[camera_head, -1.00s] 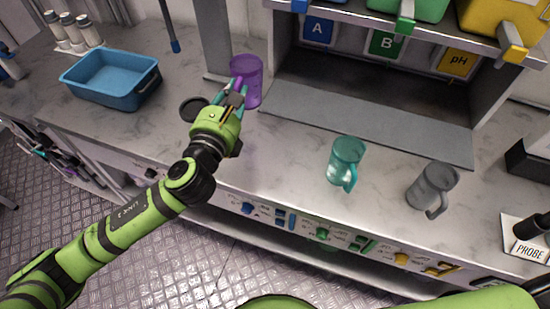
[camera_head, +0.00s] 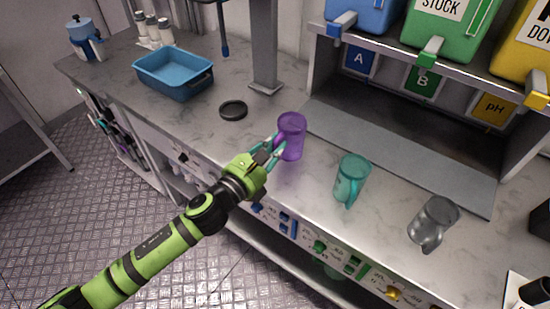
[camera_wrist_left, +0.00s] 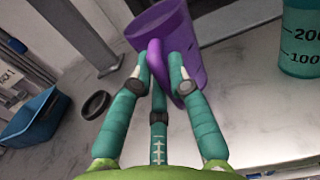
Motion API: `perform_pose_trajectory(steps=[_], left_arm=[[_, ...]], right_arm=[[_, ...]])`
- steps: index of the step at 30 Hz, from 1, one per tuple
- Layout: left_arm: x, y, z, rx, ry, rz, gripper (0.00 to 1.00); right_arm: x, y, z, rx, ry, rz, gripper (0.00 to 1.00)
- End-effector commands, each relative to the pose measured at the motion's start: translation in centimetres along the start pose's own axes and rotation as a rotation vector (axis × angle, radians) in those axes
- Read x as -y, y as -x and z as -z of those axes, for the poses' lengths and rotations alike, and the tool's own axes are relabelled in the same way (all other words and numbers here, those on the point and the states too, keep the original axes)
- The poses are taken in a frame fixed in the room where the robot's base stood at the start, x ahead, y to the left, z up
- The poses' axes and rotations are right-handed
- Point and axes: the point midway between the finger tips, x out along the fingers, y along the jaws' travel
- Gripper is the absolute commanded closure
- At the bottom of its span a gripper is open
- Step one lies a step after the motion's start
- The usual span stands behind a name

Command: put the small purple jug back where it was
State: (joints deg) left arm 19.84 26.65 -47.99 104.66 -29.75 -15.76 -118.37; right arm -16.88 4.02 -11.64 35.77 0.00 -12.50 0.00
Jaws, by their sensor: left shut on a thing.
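The small purple jug (camera_head: 291,135) is near the front of the counter, left of the teal jug (camera_head: 351,178) and the clear grey jug (camera_head: 434,222). My left gripper (camera_head: 271,149) is shut on the purple jug's handle. In the left wrist view the jug (camera_wrist_left: 180,35) is upright or slightly tilted, its handle between the teal fingers of the gripper (camera_wrist_left: 157,80). I cannot tell whether its base touches the counter. The teal jug also shows at the right of the wrist view (camera_wrist_left: 300,42). My right gripper is not in view.
A black ring-like disc (camera_head: 233,110) lies on the counter (camera_head: 215,135) left of the purple jug. A grey column (camera_head: 264,50) stands behind it. A blue tub (camera_head: 175,83) is at the left. The rack with coloured bins (camera_head: 430,60) rises behind the jugs.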

Motion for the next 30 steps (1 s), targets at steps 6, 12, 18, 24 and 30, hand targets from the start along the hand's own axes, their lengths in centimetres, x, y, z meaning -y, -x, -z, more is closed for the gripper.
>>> perform_pose_trajectory(steps=[6, 12, 18, 24, 30], left_arm=[[0.1, 0.0, 3.3, -0.003, 0.003, -0.001, 1.00], [0.1, 0.0, 3.5, 0.000, -0.001, 0.000, 1.00], [0.1, 0.0, 3.8, -0.001, -0.001, 0.001, 1.00], [0.1, 0.0, 3.9, -0.002, 0.000, 0.000, 0.58], [0.1, 0.0, 3.9, -0.002, 0.000, 0.000, 0.58]], right_arm=[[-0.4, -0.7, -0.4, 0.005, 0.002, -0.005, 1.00], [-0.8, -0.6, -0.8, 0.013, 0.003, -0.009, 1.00], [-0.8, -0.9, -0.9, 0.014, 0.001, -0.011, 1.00], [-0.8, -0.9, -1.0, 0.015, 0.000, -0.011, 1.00], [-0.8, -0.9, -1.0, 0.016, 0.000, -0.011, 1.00]])
